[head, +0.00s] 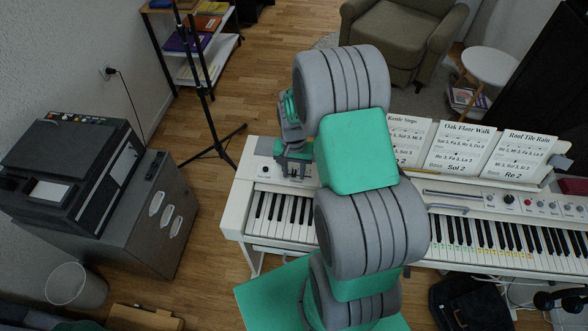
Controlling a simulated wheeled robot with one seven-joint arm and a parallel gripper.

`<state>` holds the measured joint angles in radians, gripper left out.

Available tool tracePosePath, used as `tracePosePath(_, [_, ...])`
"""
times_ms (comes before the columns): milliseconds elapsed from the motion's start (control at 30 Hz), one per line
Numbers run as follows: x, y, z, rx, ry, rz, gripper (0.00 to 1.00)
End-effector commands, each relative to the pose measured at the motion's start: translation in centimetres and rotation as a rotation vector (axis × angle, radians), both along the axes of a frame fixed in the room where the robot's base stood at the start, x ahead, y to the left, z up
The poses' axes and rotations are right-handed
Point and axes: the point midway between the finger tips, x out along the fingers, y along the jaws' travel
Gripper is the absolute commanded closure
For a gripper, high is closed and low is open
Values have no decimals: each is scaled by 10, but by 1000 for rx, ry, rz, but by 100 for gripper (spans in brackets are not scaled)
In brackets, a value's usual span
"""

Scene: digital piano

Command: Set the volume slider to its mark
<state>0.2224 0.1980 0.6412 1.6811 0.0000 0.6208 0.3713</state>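The white digital piano (240,205) runs across the view from the middle to the right edge. My gripper (293,170) points down over the left end of its top panel, behind the leftmost keys. Its fingers are small and dark here, and I cannot tell whether they are apart or touch the panel. I cannot make out the volume slider or its mark; the panel under and right of my gripper is partly hidden by my arm. A long narrow slot (455,208) shows on the panel right of my arm; I cannot tell what it is.
Song sheets (462,148) stand along the piano's back. A red knob (526,202) and small buttons sit at the panel's right. A dark stand (205,110) rises behind the piano's left end. A grey cabinet with a printer (70,170) stands at left, with bare floor between.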

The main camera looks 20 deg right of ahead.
Motion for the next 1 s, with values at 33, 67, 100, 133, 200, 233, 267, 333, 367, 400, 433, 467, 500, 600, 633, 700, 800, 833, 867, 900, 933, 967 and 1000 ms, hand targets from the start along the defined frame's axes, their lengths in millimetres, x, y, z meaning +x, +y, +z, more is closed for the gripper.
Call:
tracePosePath(33, [0, 0, 0, 0, 0, 0, 64])
tracePosePath(67, [0, 0, 0, 0, 0, 0, 64])
tracePosePath(100, [0, 0, 0, 0, 0, 0, 64])
tracePosePath(133, [0, 0, 0, 0, 0, 0, 64])
tracePosePath(200, [0, 0, 0, 0, 0, 1, 69])
tracePosePath(233, [0, 0, 0, 0, 0, 1, 72])
tracePosePath(267, [0, 0, 0, 0, 0, 1, 74])
tracePosePath(333, [0, 0, 0, 0, 0, 1, 80])
tracePosePath(367, [0, 0, 0, 0, 0, 1, 82])
tracePosePath(400, [0, 0, 0, 0, 0, 1, 86])
tracePosePath(433, [0, 0, 0, 0, 0, 1, 88])
tracePosePath(467, [0, 0, 0, 0, 0, 1, 91])
tracePosePath(500, [0, 0, 1, 0, 0, 1, 94])
tracePosePath(600, [0, 0, 1, 0, 0, 1, 100])
tracePosePath(633, [0, 0, 1, 0, 0, 1, 100])
tracePosePath(700, [0, 0, 1, 0, 0, 1, 100])
tracePosePath(800, [0, 0, 1, 0, 0, 1, 100])
tracePosePath(833, [0, 0, 1, 0, 0, 1, 100])
tracePosePath(867, [0, 0, 1, 0, 0, 1, 100])
tracePosePath(900, [0, 0, 1, 1, 1, 1, 100])
tracePosePath(933, [0, 0, 1, 1, 1, 1, 100])
tracePosePath(967, [0, 0, 1, 1, 1, 1, 100])
tracePosePath(1000, [0, 0, 1, 1, 1, 1, 100])
